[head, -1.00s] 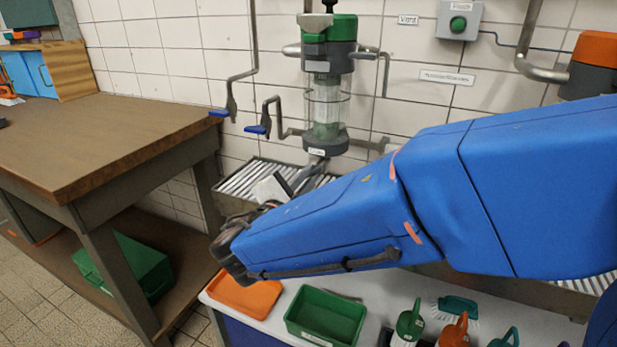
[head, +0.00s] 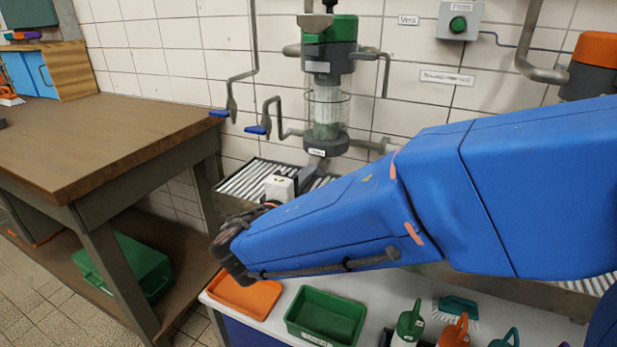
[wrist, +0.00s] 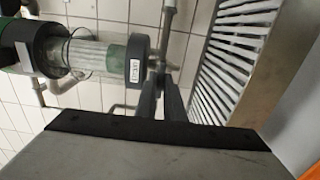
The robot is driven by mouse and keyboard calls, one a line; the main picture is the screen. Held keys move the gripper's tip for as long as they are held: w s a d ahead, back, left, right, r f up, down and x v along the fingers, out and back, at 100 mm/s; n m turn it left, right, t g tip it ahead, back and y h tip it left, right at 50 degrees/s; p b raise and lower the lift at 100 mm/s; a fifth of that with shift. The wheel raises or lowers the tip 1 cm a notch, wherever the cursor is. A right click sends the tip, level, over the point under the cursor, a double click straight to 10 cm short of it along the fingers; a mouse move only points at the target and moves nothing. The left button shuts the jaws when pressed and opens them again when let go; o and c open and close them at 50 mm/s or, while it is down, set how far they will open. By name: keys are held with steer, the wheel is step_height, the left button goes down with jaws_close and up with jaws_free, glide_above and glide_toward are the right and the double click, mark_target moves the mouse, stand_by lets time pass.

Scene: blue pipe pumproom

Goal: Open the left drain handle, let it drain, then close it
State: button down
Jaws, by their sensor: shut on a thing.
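The left filter unit (head: 328,100) has a green top, a clear bowl and a dark bottom ring with a white label, and hangs on the tiled wall. In the wrist view its bowl (wrist: 95,58) lies sideways at the upper left. My gripper (wrist: 161,80) is right under the bowl's bottom; its two dark fingers are shut on the left drain handle, which is mostly hidden between them. In the head view my gripper (head: 314,168) reaches up to the bowl's underside. The handle's exact angle cannot be told. No flowing liquid is visible.
A slatted drain tray (head: 240,180) lies below the filter. Blue-handled valves (head: 258,130) hang left of it. A wooden bench (head: 100,140) stands left. An orange tray (head: 245,296), a green bin (head: 325,318) and brushes are on the white counter. An orange-topped unit (head: 595,65) is at right.

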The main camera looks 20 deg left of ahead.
steer(key=shift+f, duration=0.1)
stand_by(0.5)
steer(key=c, duration=1.9)
jaws_free()
steer(key=shift+o, duration=0.2)
steer(key=shift+s, duration=0.1)
steer(key=s+a, duration=0.1)
steer(key=s, duration=1.6)
steer(key=shift+a, duration=0.15)
